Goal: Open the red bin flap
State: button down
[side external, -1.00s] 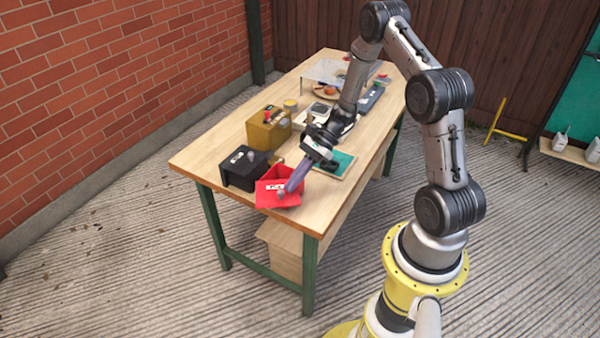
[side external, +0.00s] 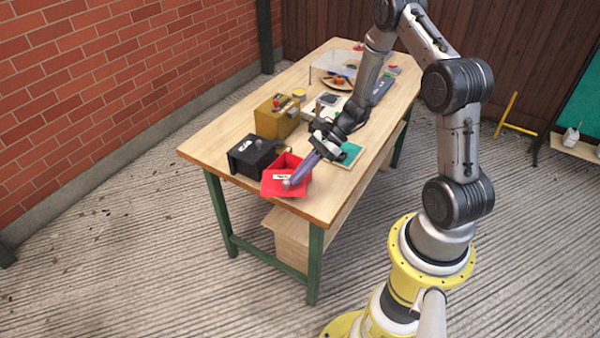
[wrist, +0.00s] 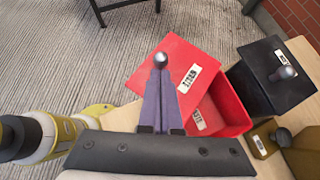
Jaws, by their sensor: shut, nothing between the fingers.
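The red bin (side external: 304,172) stands at the near end of the table, and its inside shows in the wrist view (wrist: 236,117). Its red flap (side external: 270,187) is swung open, tilted outward over the table's near edge. In the wrist view the flap (wrist: 186,53) has a white label and a round metal knob (wrist: 160,58). My gripper (wrist: 160,72) is shut and empty. Its purple fingers lie over the flap with their tips right at the knob. Whether they touch it I cannot tell. The gripper reaches in from the table's far side in the side view (side external: 291,181).
A black bin (side external: 252,156) stands close beside the red one, with a yellow-brown bin (side external: 277,118) behind it. A teal mat (side external: 350,154) lies beside my wrist. A clear box (side external: 335,66) and other items fill the far end.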

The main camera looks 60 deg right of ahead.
aim_at(289, 192)
jog(key=shift+s+a+m+t+h, duration=0.1)
jog(key=shift+a+m+t+h, duration=0.3)
jog(key=shift+a+m+t, duration=0.35)
jog(key=shift+w+a, duration=0.25)
jog(key=shift+a, duration=1.05)
